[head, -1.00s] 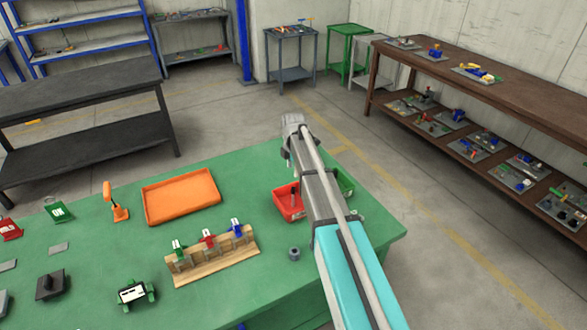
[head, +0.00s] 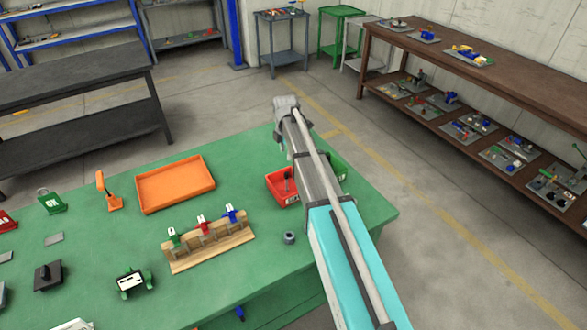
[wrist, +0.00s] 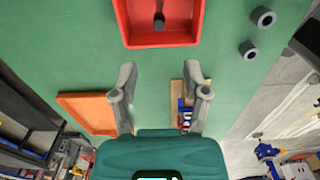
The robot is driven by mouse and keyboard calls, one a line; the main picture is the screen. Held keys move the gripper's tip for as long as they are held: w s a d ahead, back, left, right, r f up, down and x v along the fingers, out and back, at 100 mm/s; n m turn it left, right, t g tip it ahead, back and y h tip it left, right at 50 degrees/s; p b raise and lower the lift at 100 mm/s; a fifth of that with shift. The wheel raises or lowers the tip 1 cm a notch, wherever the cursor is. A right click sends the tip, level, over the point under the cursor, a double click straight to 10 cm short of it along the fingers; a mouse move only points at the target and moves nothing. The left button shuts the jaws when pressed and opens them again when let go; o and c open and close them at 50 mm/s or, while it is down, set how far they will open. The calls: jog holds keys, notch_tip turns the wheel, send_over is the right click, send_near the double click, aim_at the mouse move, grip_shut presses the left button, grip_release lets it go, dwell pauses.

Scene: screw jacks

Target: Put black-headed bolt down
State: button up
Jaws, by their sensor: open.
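A small dark bolt (wrist: 158,21) is inside the red bin (wrist: 163,39), seen at the top of the wrist view. In the head view a thin dark bolt (head: 288,182) stands in the red bin (head: 284,197), close beside my arm. My gripper (wrist: 162,92) is open, with its two fingers apart and only green tabletop between them. It is clear of the red bin and the bolt.
The green table (head: 110,240) carries an orange tray (head: 175,184), a wooden rack (head: 208,243) with coloured clamps, and a grey ring (head: 289,238). A green bin (head: 338,166) is partly hidden behind my arm. Open tabletop lies between the tray and the red bin.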

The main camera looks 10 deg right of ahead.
jog(key=s+d+m, duration=0.1)
jog(key=s+m, duration=2)
jog(key=s, duration=0.7)
jog(key=shift+s, duration=0.3)
